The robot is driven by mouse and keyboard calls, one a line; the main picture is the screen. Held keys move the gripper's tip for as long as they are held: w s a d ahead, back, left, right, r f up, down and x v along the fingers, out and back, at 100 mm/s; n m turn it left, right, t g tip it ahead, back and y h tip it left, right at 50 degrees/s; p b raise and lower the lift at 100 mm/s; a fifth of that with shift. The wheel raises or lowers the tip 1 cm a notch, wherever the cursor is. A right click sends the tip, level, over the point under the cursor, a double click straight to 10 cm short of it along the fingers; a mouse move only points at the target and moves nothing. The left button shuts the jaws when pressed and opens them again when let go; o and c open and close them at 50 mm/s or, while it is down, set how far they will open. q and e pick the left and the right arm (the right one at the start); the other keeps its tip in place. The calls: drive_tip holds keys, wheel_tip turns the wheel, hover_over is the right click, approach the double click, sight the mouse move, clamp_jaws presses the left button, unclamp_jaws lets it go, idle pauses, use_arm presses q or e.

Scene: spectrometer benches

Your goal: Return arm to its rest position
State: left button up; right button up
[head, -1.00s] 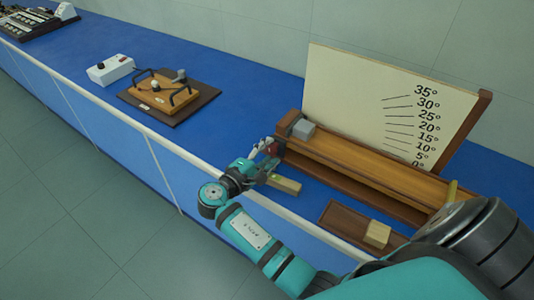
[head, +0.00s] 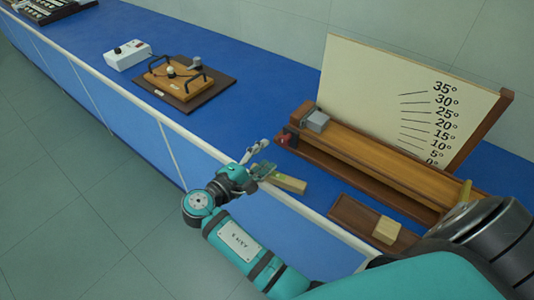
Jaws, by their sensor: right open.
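My right arm reaches in from the lower right, and its gripper (head: 262,158) is open and empty near the bench's front edge. It sits left of the wooden ramp apparatus (head: 380,165) and apart from it. A small wooden block (head: 290,184) lies close beside the gripper, partly behind it. The ramp carries a grey block (head: 316,121) at its left end, with a dark red part (head: 288,137) just below. My left gripper is not in view.
The angle board (head: 410,95) stands behind the ramp. A wooden tray (head: 352,217) holds a pale block (head: 386,230). A wooden board with black handles (head: 180,82) and a white box (head: 128,55) stand farther left. Blue bench top (head: 235,110) between them is clear.

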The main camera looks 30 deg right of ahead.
drive_tip(key=shift+s+a+f, duration=0.15)
drive_tip(key=shift+a+f, duration=0.05)
drive_tip(key=shift+a, duration=0.25)
drive_tip(key=shift+d, duration=0.1)
